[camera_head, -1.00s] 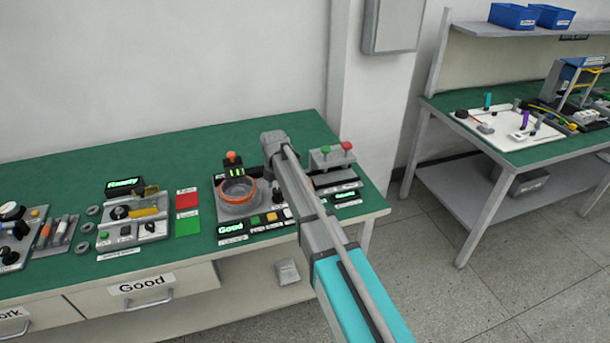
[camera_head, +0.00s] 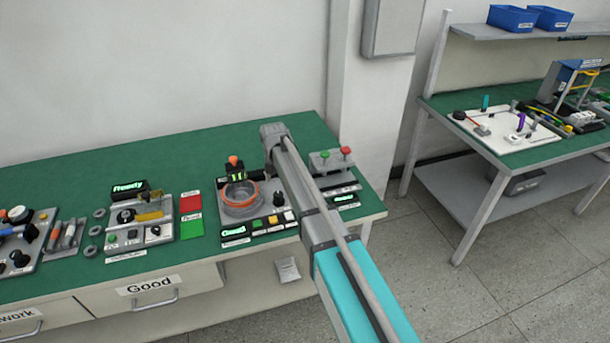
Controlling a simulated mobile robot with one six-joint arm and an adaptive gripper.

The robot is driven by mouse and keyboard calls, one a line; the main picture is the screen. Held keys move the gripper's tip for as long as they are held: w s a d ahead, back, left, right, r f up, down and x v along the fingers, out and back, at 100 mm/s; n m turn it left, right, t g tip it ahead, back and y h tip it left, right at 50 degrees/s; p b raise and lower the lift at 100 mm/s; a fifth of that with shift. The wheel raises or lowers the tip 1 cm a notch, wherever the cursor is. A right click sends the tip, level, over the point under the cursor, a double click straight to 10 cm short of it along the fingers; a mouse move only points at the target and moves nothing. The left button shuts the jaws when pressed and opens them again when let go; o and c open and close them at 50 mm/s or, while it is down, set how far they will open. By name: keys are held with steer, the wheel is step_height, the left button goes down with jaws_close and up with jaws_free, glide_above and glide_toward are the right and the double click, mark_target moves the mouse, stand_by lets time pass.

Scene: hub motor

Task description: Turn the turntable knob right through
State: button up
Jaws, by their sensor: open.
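The turntable station (camera_head: 225,217) stands on the green bench near its right part. It has a round grey dish with an orange ring (camera_head: 241,193). A dark knob (camera_head: 279,199) shows right of the dish, close to the left edge of my arm in the picture. I cannot tell whether it is the turntable knob, nor its angle. A small display (camera_head: 235,231) at the station's front left is lit green. My arm crosses over the station's right side. My gripper itself is not visible, so its place relative to the knob is hidden.
A fixture with a green and a red button (camera_head: 346,150) stands right of my arm. Red and green cards (camera_head: 191,200) and another station reading "Ready" (camera_head: 130,187) lie to the left. A second table (camera_head: 530,150) stands at the right. The rear of the bench is clear.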

mark_target(278, 194)
steer(key=shift+r+p, duration=4.1)
steer(key=shift+r, duration=0.35)
steer(key=s+d+f+m+b, duration=0.2)
steer(key=s+d+m, duration=0.5)
steer(key=d+m, duration=0.2)
steer(key=shift+s+f+m, duration=0.2)
steer(key=shift+m, duration=0.1)
steer(key=shift+d, duration=0.1)
